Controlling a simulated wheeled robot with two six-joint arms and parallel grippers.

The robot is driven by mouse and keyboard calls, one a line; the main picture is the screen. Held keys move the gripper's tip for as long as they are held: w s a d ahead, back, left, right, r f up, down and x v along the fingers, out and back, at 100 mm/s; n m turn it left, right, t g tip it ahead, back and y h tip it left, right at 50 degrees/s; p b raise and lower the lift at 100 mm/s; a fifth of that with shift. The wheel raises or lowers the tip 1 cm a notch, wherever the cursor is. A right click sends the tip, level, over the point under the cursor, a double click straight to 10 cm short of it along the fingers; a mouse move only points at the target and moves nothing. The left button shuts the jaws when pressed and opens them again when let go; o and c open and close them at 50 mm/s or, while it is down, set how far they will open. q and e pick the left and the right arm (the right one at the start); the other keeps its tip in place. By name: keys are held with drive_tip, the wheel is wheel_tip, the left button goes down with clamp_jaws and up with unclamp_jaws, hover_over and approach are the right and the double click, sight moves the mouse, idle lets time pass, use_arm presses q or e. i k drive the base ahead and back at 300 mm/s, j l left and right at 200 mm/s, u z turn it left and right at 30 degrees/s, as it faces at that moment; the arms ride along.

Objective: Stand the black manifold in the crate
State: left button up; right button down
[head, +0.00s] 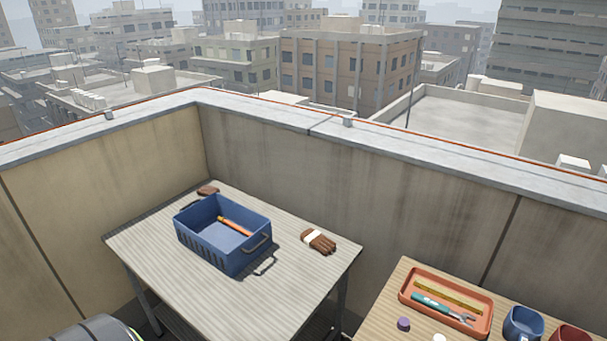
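The blue crate (200,242) stands upright on the grey slatted table left of centre. Its top is open and a handle shows on its right end. A tool with an orange handle (236,227) lies inside it, and the rest of the crate floor that I can see is bare. I cannot make out a black manifold anywhere in the head view. Neither of my grippers is in view.
Brown gloves (318,241) lie right of the crate, and a small brown item (207,190) lies behind it. The table's front is clear. A second table (373,325) at right holds an orange tray (483,327), a purple cap (403,323), a blue mug (523,324) and a red mug (570,335). A parapet (270,150) stands behind.

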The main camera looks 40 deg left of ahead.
sight(223, 231)
drive_tip(key=j+u, duration=0.15)
drive_tip(key=j, duration=0.35)
drive_tip(key=j+u, duration=0.1)
drive_tip(key=j, duration=0.4)
drive_tip(key=j+u, duration=0.15)
drive_tip(key=j, duration=0.35)
drive_tip(key=i+j+u, duration=0.1)
drive_tip(key=j, duration=0.35)
drive_tip(key=j+u, duration=0.15)
drive_tip(key=j, duration=0.35)
drive_tip(key=i+j+u, duration=0.15)
drive_tip(key=j, duration=0.3)
drive_tip(key=i+j+u, duration=0.1)
drive_tip(key=j, duration=0.4)
drive_tip(key=i+j+u, duration=0.15)
drive_tip(key=j, duration=0.3)
